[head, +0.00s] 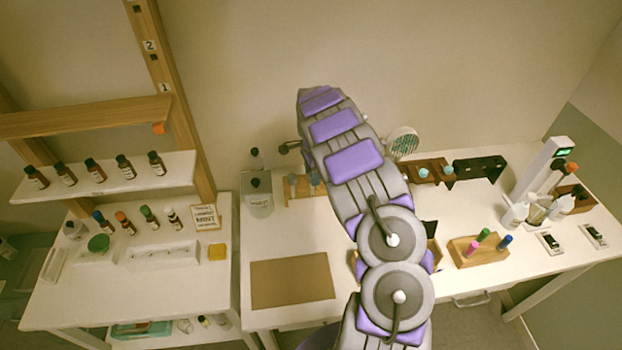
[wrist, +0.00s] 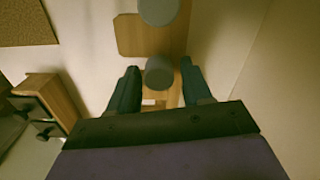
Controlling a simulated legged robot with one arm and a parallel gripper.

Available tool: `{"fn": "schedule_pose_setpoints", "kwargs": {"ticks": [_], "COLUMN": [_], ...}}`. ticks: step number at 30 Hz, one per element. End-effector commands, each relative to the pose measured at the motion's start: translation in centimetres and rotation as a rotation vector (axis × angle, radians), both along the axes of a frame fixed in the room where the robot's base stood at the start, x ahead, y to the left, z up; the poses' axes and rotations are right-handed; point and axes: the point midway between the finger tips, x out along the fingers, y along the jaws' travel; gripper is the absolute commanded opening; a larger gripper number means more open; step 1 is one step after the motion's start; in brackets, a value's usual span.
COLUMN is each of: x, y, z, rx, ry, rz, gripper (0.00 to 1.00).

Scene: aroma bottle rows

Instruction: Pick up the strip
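My gripper (wrist: 159,70) is open in the wrist view, its two dark fingers apart. A grey round cylinder (wrist: 159,73) shows between the fingertips, and I cannot tell whether they touch it. A second grey cylinder (wrist: 158,10) stands farther up on the same wooden stand (wrist: 130,36). In the head view this seems to be the small wooden stand (head: 300,198) by the wall, partly behind my arm. A small pale patch shows between the fingers below the cylinder. I cannot make out a strip for certain in either view. My arm hides the gripper in the head view.
A brown mat (head: 290,281) lies on the table; it also shows in the wrist view (wrist: 25,22). A wooden drawer box (wrist: 52,95) stands left of the gripper. A glass jar (head: 258,195) is near the stand. Bottles fill the left shelf (head: 110,178). A pen holder (head: 478,250) stands right.

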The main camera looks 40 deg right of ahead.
Motion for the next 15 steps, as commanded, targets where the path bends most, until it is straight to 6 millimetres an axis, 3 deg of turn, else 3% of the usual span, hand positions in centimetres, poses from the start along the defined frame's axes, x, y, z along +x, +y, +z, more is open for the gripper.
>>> {"fn": "schedule_pose_setpoints", "kwargs": {"ticks": [9,15], "x": [-0.05,-0.03], "y": [0.89,0.90], "z": [0.10,0.11], "rx": [-0.008,-0.008], "ry": [0.003,0.002], "rz": [0.001,0.001], "gripper": [0.18,0.14]}}
